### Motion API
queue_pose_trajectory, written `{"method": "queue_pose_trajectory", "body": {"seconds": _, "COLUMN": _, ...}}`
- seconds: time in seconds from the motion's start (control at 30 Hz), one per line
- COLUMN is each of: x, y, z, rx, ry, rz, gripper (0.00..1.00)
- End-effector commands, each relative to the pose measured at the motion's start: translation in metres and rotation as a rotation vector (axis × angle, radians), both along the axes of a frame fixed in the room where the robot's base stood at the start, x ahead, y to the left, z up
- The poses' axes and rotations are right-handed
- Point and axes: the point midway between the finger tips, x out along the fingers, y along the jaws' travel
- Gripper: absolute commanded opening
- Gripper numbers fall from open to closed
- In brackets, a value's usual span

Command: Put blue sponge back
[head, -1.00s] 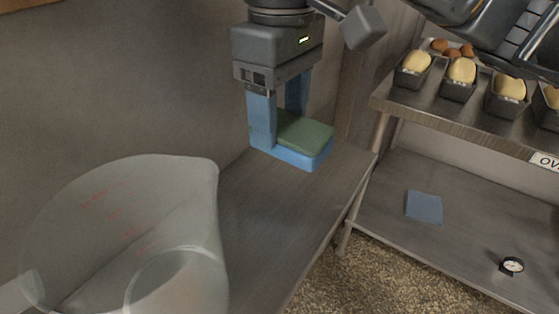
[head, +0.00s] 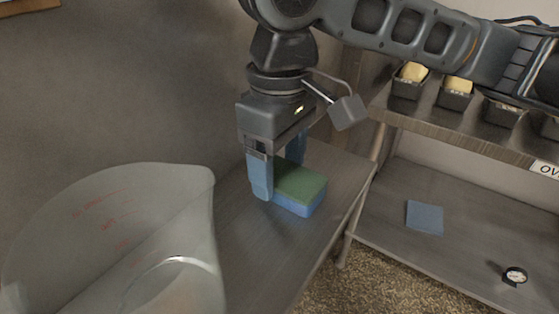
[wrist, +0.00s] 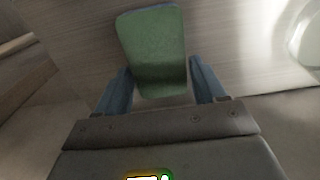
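The blue sponge (head: 298,206) has a green scouring top and lies flat at or just above the narrow metal table (head: 264,268); I cannot tell whether it touches. My gripper (head: 279,174) points down over it, with one blue finger on each side of the sponge. In the wrist view the sponge's green top (wrist: 153,48) fills the space between the fingers of my gripper (wrist: 161,65) and sticks out beyond the tips. The sponge's far side is partly hidden in the head view.
A large clear measuring jug (head: 110,235) stands at the near left of the table. A wall runs along the left. On the right, a shelf unit holds loaf tins (head: 456,92) above, and a blue cloth (head: 425,217) and a round gauge (head: 515,276) below.

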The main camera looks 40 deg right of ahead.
Motion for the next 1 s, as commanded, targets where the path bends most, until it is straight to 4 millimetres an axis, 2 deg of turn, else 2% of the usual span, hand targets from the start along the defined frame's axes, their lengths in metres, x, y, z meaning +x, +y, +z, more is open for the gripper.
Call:
{"method": "queue_pose_trajectory", "body": {"seconds": 0.03, "x": 0.000, "y": 0.000, "z": 0.000, "rx": 0.000, "ry": 0.000, "rz": 0.000, "gripper": 0.75}}
{"method": "queue_pose_trajectory", "body": {"seconds": 0.13, "x": 0.000, "y": 0.000, "z": 0.000, "rx": 0.000, "ry": 0.000, "rz": 0.000, "gripper": 0.85}}
{"method": "queue_pose_trajectory", "body": {"seconds": 0.47, "x": 0.000, "y": 0.000, "z": 0.005, "rx": 0.000, "ry": -0.001, "rz": 0.000, "gripper": 0.85}}
{"method": "queue_pose_trajectory", "body": {"seconds": 0.57, "x": 0.001, "y": 0.001, "z": 0.017, "rx": 0.001, "ry": -0.002, "rz": 0.001, "gripper": 0.85}}
{"method": "queue_pose_trajectory", "body": {"seconds": 1.0, "x": 0.000, "y": 0.000, "z": 0.101, "rx": 0.000, "ry": -0.002, "rz": 0.000, "gripper": 0.85}}
